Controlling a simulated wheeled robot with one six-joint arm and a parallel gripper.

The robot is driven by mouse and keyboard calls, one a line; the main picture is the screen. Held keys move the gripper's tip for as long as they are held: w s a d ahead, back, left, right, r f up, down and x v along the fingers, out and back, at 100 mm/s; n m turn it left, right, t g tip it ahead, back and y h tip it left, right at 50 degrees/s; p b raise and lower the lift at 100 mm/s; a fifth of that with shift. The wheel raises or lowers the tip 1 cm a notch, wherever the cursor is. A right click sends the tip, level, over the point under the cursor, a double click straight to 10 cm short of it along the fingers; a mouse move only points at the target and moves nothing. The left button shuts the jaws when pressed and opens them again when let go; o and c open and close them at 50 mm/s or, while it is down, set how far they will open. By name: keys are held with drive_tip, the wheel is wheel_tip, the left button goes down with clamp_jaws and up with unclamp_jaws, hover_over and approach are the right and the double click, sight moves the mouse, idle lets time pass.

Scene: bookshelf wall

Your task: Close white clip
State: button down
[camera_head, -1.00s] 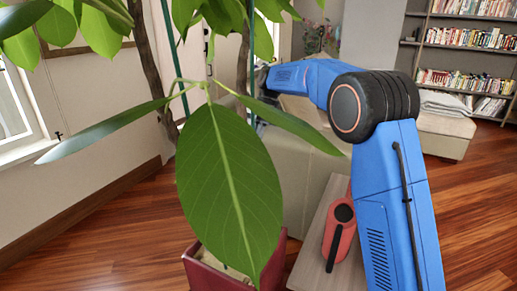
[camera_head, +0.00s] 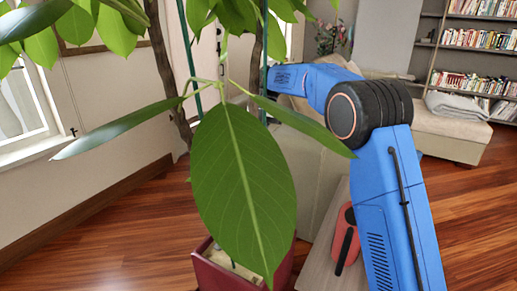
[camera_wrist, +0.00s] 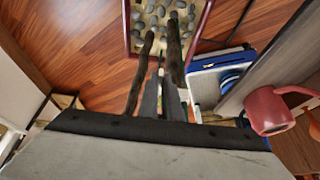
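The potted plant (camera_head: 245,190) stands in front of me with a large leaf, brown trunks and a green stake (camera_head: 264,60). Its red pot (camera_head: 225,268) also shows from above in the wrist view, with a red rim (camera_wrist: 205,22) and grey pebbles. My gripper (camera_wrist: 162,95) is in the lower middle of the wrist view, among or in front of the dark trunks (camera_wrist: 142,65). Whether its fingers are apart or hold anything is unclear. In the head view, leaves and trunks hide it behind the plant.
A red watering can (camera_head: 347,240) stands on a low wooden bench (camera_head: 322,255) beside the pot; the can is also in the wrist view (camera_wrist: 268,108). A blue and white box (camera_wrist: 215,75) lies near the pot. A sofa (camera_head: 455,135) and bookshelves are behind. Wooden floor is clear at left.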

drive_tip(key=c, duration=1.9)
unclamp_jaws()
drive_tip(key=shift+c, duration=0.2)
drive_tip(key=shift+r, duration=0.1)
drive_tip(key=v, duration=1.1)
drive_tip(key=shift+r, duration=0.4)
drive_tip(key=shift+w, duration=0.1)
